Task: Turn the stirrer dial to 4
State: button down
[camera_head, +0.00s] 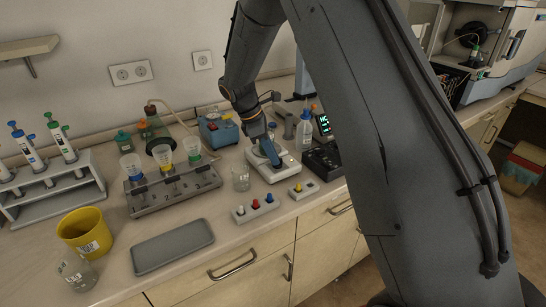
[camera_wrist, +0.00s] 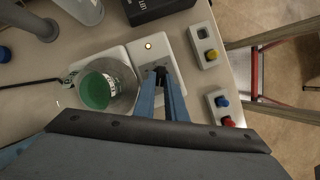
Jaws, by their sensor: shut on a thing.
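The stirrer (camera_head: 283,173) is a white, flat device on the bench, below my gripper (camera_head: 272,158) in the head view. In the wrist view the stirrer (camera_wrist: 178,52) shows a small lit orange lamp and a small dark dial (camera_wrist: 160,72). The blue fingers of my gripper (camera_wrist: 162,80) come down on the dial and are shut on it. The fingers cover most of the dial, so its pointer and any numbers cannot be read. A glass vessel with green content (camera_wrist: 100,92) stands on the stirrer plate beside the fingers.
A glass beaker (camera_head: 241,179) stands left of the stirrer. Small button boxes (camera_head: 256,209) lie in front, with another (camera_head: 303,190) to the right.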

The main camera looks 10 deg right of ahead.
jog(key=m, duration=0.2)
jog(key=m+g+b, duration=0.1)
jog(key=m, duration=0.1)
jog(key=m+g+y, duration=0.1)
jog(key=shift+w+d+m, duration=0.25)
jog(key=shift+w+m, duration=0.15)
jog(key=m, duration=0.1)
jog(key=m+g+y+b, duration=0.1)
jog(key=m, duration=0.3)
jog(key=shift+w+d+y+b, duration=0.2)
jog(key=shift+d+y+b, duration=0.1)
jog(key=shift+b, duration=0.1)
jog(key=m, duration=0.2)
jog(key=m+y, duration=0.1)
jog(key=m, duration=0.1)
jog(key=m+y, duration=0.1)
jog(key=shift+d+m+g+b, duration=0.3)
jog(key=shift+d+m+g, duration=0.05)
jog(key=shift+m+g, duration=0.05)
jog(key=shift+s+d+m+y, duration=0.15)
jog(key=shift+m+y, duration=0.3)
jog(key=shift+m, duration=0.65)
jog(key=shift+w+d+m+y, duration=0.1)
jog(key=shift+m+y, duration=0.35)
jog(key=shift+m, duration=0.65)
jog(key=shift+t, duration=0.3)
jog(key=c, duration=1.8)
grip_release()
